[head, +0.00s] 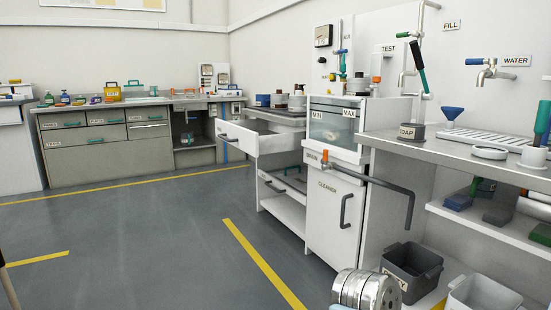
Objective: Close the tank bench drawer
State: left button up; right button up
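A white drawer (250,140) stands pulled out to the left from the bench beside the tank (334,125), its inside partly showing from above. Its front carries a dark bar handle (223,136). The tank has a window marked MIN and MAX. Neither of my grippers can be made out in the head view.
A CLEANER cabinet (333,210) stands under the tank, with a bent pipe (385,184) jutting out. A dark bin (412,272) and a rounded metal thing (367,290) are low at the right. The grey floor (150,240) left of the drawer is clear, with yellow lines.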

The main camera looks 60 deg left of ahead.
aim_at(256, 137)
jog(key=u, duration=2.25)
